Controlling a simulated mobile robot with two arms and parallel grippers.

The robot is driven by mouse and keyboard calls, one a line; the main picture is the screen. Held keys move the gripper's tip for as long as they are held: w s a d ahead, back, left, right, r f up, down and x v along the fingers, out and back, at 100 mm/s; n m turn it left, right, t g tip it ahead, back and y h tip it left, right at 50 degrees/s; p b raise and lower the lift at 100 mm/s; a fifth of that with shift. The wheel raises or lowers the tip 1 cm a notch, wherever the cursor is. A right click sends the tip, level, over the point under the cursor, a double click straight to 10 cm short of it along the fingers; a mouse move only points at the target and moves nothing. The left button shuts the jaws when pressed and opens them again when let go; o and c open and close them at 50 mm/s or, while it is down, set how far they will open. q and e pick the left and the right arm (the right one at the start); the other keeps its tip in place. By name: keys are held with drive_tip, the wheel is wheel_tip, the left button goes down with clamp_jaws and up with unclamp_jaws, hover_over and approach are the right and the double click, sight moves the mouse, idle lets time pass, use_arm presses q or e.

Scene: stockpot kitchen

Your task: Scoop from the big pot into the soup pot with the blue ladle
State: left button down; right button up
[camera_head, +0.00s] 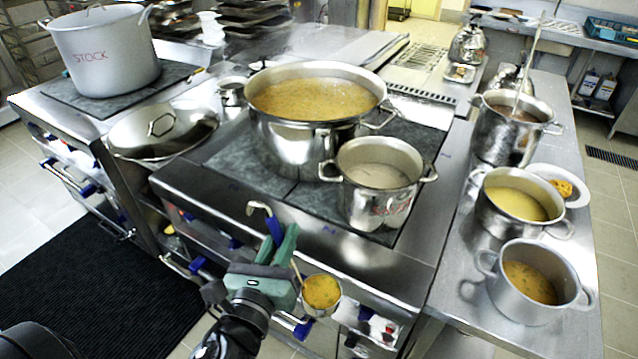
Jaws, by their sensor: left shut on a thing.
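The big pot (278,128), full of yellow-orange soup with bits in it, stands on the dark cooktop at the centre. My left gripper (283,242) is shut on the blue handle of the ladle (273,226), in front of the stove's front edge. The ladle's bowl (334,309) hangs to the right of the gripper and holds orange-yellow soup. A smaller pot (377,212) with red lettering and pale liquid stands at the big pot's front right. Which pot is the soup pot, I cannot tell. My right gripper is not in view.
On the right counter stand a tall pot with a ladle (498,140), a pot of yellow soup (498,223), a grey pot of soup (521,303) and a plate (578,201). A lidded pan (158,150) and the STOCK pot (100,75) are at left.

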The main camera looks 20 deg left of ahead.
use_arm(q)
drive_tip(key=s+d+f+m+h, duration=0.1)
drive_tip(key=s+d+f+h, duration=0.1)
drive_tip(key=s+d+f, duration=0.1)
drive_tip(key=shift+s+f+m, duration=0.2)
drive_tip(key=shift+s+m, duration=0.1)
drive_tip(key=shift+s, duration=0.4)
drive_tip(key=shift+w+d+f, duration=0.1)
drive_tip(key=shift+d+f, duration=0.05)
